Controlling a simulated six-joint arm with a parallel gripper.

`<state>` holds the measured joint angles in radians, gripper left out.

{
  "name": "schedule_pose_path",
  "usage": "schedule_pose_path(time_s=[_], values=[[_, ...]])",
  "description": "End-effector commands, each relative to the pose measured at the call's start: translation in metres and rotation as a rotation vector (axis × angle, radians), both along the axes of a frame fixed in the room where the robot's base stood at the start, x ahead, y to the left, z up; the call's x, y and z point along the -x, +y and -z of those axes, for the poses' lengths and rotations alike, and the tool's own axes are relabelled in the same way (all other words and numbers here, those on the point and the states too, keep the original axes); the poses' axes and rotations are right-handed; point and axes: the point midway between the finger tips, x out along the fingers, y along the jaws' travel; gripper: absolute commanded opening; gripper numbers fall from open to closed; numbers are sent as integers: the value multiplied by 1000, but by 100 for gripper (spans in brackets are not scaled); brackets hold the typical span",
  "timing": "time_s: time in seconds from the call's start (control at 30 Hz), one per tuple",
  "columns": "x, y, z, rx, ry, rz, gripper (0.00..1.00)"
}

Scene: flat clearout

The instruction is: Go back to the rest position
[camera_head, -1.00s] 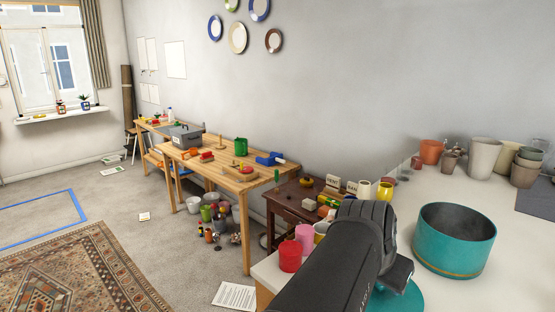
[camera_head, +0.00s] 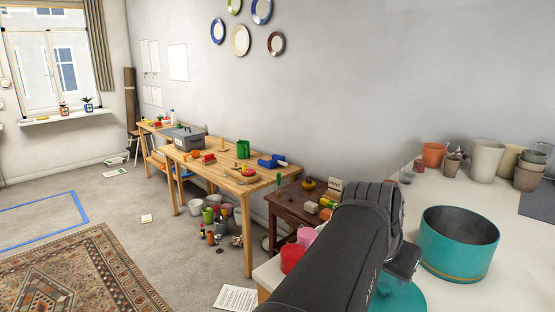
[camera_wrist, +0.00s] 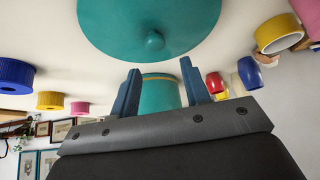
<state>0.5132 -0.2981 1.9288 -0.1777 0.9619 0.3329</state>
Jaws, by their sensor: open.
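My gripper (camera_wrist: 160,66) is open in the wrist view, its two blue fingers apart with nothing held between them. A teal round lid-like disc with a small knob (camera_wrist: 152,18) fills the top of that view, apart from the fingers. A teal pot (camera_wrist: 160,94) shows beyond the gap between the fingers. In the head view my dark arm reaches over the white counter, and its own links hide the fingers. The open teal pot (camera_head: 457,245) stands just right of the arm there. The teal disc (camera_head: 402,298) lies partly hidden under the arm.
A red cup (camera_head: 291,259) and a partly hidden pink cup (camera_head: 306,236) stand left of the arm. Several planters, including a terracotta one (camera_head: 433,155), stand at the counter's back right. A dark mat (camera_head: 538,203) lies at the right edge. Wooden tables (camera_head: 250,187) stand further left.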

Motion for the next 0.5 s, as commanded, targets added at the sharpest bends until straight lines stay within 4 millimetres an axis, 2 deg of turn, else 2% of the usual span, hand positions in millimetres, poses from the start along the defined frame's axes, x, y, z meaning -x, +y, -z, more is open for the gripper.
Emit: schedule_pose_path(time_s=[0.17,0.5], values=[[1,0,32,-3,6,0,43],[28,28,-28,2,-4,-2,43]])
